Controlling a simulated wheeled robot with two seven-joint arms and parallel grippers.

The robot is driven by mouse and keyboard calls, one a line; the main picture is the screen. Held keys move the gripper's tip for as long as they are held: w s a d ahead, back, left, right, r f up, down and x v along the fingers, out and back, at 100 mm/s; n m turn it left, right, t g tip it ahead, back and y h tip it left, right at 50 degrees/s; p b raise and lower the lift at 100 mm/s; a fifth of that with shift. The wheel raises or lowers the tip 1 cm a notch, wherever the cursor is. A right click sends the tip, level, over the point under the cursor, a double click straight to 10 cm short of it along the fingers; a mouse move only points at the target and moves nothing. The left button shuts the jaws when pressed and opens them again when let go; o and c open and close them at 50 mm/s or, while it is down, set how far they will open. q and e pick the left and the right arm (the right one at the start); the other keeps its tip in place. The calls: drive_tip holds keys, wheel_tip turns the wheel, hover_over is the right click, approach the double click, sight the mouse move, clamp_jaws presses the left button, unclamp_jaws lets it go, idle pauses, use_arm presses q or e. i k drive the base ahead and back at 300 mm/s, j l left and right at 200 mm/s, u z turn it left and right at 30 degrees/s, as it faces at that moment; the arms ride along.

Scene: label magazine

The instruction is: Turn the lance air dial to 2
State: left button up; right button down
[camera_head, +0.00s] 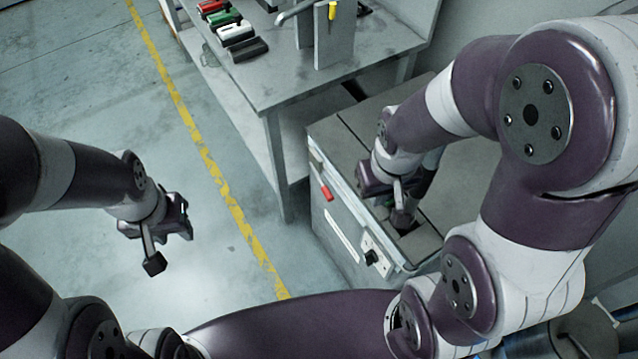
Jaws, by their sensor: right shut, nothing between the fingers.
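A black dial knob (371,257) sits on a small pale plate on the front face of a grey cabinet (330,221). Its markings and pointer are too small to read. My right gripper (402,217) is above the cabinet's top, behind and up-right of the knob in the picture. It is shut and empty, apart from the dial, with its fingers partly hidden by my wrist. My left gripper (154,262) hangs over the open floor at the left, far from the cabinet. Only one dark fingertip shows clearly, so its opening cannot be told.
A red handle (326,193) and a pale strip (342,236) are on the cabinet's front. A grey workbench (290,75) behind carries several coloured blocks (228,25) and an upright plate (334,38). Floor with a yellow line (205,155) is clear at left.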

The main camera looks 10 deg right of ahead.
sight(370, 257)
drive_tip(key=l+z, duration=0.15)
drive_tip(key=z, duration=0.25)
drive_tip(key=k+l+z, duration=0.1)
drive_tip(key=z, duration=0.35)
